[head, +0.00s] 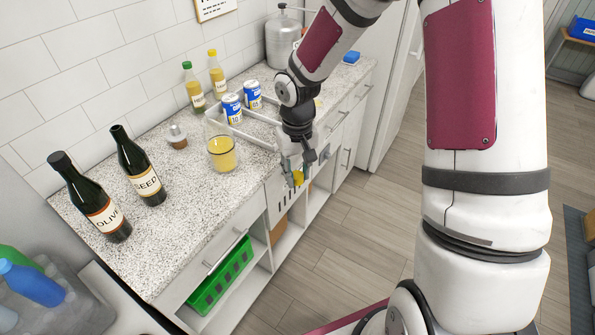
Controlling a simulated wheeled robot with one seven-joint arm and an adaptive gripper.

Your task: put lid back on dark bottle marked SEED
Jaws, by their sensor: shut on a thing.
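The dark bottle marked SEED (141,168) stands upright on the speckled counter at the left, its neck uncapped. A small grey-topped stopper with a brown, cork-like lower part (177,138) rests on the counter to its right, apart from it. My gripper (298,177) is at the counter's front edge, well to the right of the bottle and stopper. It points down and is shut on a small yellow thing (299,178); the fingers partly hide it, so I cannot tell what it is.
A dark bottle marked OLIVE (91,199) with a black cap stands left of SEED. A glass (221,152) with yellow contents stands between the stopper and my gripper. Two cans (232,109) and two capped yellow bottles (194,88) are farther back. The counter's front left (185,229) is clear.

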